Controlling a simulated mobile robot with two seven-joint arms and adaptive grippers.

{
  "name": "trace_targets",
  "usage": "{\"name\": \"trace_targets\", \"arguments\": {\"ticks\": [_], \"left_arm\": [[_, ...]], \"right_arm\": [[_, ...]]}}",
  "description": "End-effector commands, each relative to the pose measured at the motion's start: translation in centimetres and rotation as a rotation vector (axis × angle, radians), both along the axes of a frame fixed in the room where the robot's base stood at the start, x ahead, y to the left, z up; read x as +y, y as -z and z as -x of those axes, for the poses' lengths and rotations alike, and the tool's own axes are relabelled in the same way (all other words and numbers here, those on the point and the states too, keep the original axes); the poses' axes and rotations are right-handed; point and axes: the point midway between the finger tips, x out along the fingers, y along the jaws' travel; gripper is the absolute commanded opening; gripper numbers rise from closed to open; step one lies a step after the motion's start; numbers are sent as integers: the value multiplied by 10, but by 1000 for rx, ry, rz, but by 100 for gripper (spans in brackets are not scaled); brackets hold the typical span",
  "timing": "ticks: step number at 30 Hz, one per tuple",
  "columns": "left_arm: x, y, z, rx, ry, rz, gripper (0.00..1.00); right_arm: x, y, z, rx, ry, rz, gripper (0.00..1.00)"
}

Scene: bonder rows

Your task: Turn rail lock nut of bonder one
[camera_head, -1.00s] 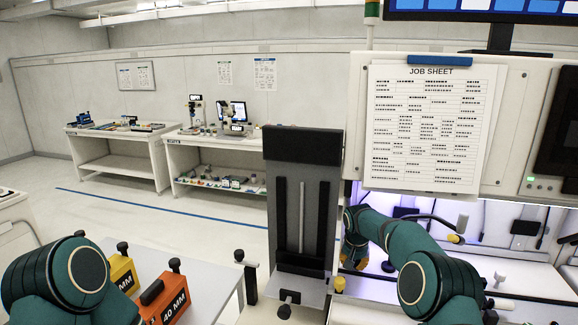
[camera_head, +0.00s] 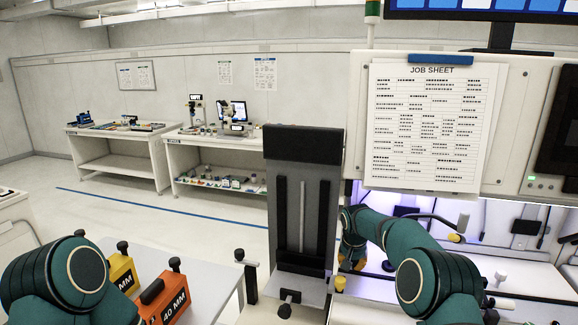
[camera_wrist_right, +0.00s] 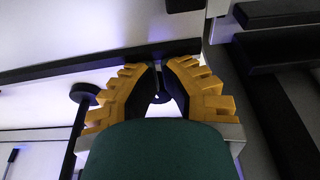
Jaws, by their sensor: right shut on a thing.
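My right gripper (camera_head: 352,262) reaches into the lit bay of the bonder (camera_head: 350,80) under the job sheet; its yellow fingers show only in part in the head view. In the right wrist view, the ribbed yellow fingers of my right gripper (camera_wrist_right: 158,82) are closed in on a small dark part (camera_wrist_right: 160,97), which I take to be the rail lock nut. The fingers hide most of it, so its turn angle cannot be read. My left arm is at the lower left of the head view; its gripper is out of view.
A dark upright slide unit (camera_head: 303,210) stands left of the bay. Orange (camera_head: 168,298) and yellow (camera_head: 121,270) blocks sit on the bench at lower left. In the wrist view, a black round-headed post (camera_wrist_right: 84,94) stands close left of the fingers. Floor behind is clear.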

Motion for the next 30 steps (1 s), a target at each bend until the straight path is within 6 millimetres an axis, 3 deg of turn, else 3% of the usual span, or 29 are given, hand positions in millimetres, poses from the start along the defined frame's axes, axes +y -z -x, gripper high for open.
{"name": "trace_targets", "arguments": {"ticks": [17,25,26,27,30], "left_arm": [[0,-40,0,0,0,0,44],[0,-40,0,0,0,0,44],[0,-40,0,0,0,0,44],[0,-40,0,0,0,0,44],[0,-39,0,0,0,0,44]], "right_arm": [[-1,-58,0,2,0,0,0],[-1,-59,0,2,0,0,0],[-1,-59,0,2,0,0,5],[-1,-59,0,2,0,0,0],[-1,-59,0,5,1,2,0]]}}
